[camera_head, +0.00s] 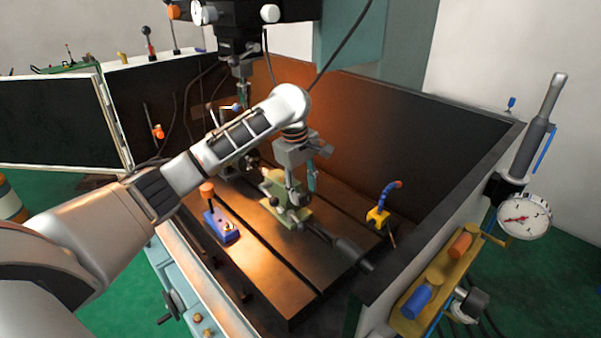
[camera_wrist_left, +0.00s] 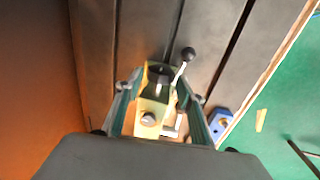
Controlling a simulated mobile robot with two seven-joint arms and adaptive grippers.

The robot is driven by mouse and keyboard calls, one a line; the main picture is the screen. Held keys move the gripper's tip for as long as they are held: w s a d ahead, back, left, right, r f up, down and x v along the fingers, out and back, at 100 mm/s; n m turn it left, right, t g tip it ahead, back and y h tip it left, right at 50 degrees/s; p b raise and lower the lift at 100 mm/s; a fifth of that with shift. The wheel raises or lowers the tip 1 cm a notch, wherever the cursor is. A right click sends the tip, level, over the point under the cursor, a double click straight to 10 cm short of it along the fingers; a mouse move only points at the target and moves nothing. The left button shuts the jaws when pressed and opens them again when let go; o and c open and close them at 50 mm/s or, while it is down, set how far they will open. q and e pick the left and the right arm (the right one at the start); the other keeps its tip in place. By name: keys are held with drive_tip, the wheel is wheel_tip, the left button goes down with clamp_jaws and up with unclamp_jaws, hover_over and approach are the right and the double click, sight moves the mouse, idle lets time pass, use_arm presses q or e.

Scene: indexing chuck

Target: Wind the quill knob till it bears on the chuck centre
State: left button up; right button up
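A yellow-green fixture (camera_head: 292,216) stands on the slotted machine table below my left gripper. My left gripper (camera_head: 302,182) points down over it with its fingers apart. In the left wrist view, the fingers of my left gripper (camera_wrist_left: 160,95) lie on either side of the fixture (camera_wrist_left: 150,108), with a gap showing at least on the right. The fixture carries a round grey knob-like part (camera_wrist_left: 148,118), a dark cylinder (camera_wrist_left: 160,74) and a lever with a black ball (camera_wrist_left: 188,54). I cannot tell which part is the quill knob; the chuck centre is not clearly visible. My right gripper is out of view.
A blue block with an orange knob (camera_head: 221,226) sits left of the fixture. A yellow base with a blue hose (camera_head: 378,217) stands to the right. The dark enclosure wall (camera_head: 430,130) rises behind. A dial gauge (camera_head: 523,216) is at far right.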

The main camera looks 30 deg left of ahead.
use_arm(q)
wheel_tip(320, 180, up, 8)
drive_tip(key=s, duration=0.1)
drive_tip(key=shift+s+a, duration=0.15)
drive_tip(key=shift+a, duration=0.05)
drive_tip(key=shift+f, duration=0.15)
idle(0.3)
